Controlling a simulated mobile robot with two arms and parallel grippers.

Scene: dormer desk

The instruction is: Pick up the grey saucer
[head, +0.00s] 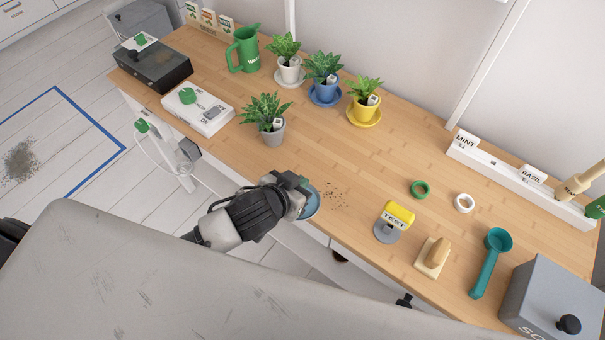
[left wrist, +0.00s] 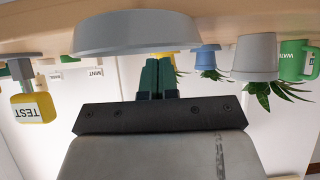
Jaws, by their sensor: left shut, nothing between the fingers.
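The grey saucer (head: 313,204) lies at the desk's front edge in the head view, partly hidden behind my left gripper (head: 304,186). In the left wrist view, which is upside down, the saucer (left wrist: 137,32) is large and close, with its wide rim towards my fingers. My left gripper (left wrist: 157,65) is shut and empty, its green fingertips right at the saucer's rim. I cannot tell whether they touch it. A grey pot with a plant (head: 272,133) stands on the desk behind the gripper, without a saucer under it.
A white pot (head: 290,71), blue pot (head: 325,90) and yellow pot (head: 364,111) stand on saucers further back. Dark crumbs (head: 336,194) lie right of the saucer. The desk's middle is clear.

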